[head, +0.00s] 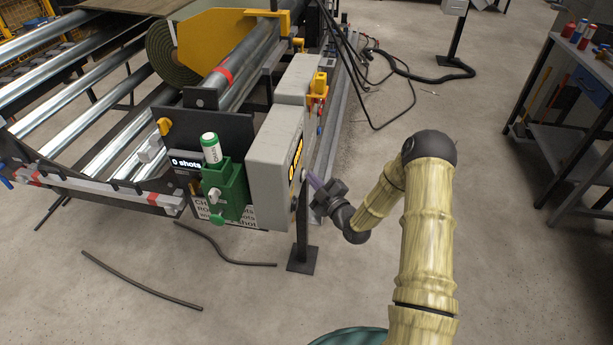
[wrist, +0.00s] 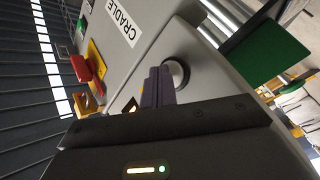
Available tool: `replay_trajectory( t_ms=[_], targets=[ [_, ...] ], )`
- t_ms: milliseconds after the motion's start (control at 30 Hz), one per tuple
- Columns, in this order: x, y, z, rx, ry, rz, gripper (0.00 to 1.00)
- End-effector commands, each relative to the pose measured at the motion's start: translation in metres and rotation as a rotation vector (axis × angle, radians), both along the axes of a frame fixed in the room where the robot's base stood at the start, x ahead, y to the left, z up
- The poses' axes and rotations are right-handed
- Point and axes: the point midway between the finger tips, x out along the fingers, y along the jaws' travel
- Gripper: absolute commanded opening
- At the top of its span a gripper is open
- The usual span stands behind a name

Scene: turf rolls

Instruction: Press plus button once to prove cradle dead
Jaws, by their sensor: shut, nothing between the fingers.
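The grey control box (head: 272,152) stands on a post beside the roller machine. Its right face is seen edge-on in the head view, with a yellow-and-black patch.
A red knob (wrist: 82,68) on a yellow plate sits further along the panel. A turf roll (head: 172,62) lies among rollers. A workbench (head: 575,85) stands right; black cables (head: 385,75) lie behind.

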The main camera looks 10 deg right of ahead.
Motion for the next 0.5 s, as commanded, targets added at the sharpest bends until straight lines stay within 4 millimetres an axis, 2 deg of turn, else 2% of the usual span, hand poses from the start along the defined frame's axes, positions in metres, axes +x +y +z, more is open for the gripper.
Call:
replay_trajectory(
  t_ms=[500],
  targets=[
    [-0.0011,-0.0025,0.0003,0.000,-0.002,0.002,0.00]
  ],
)
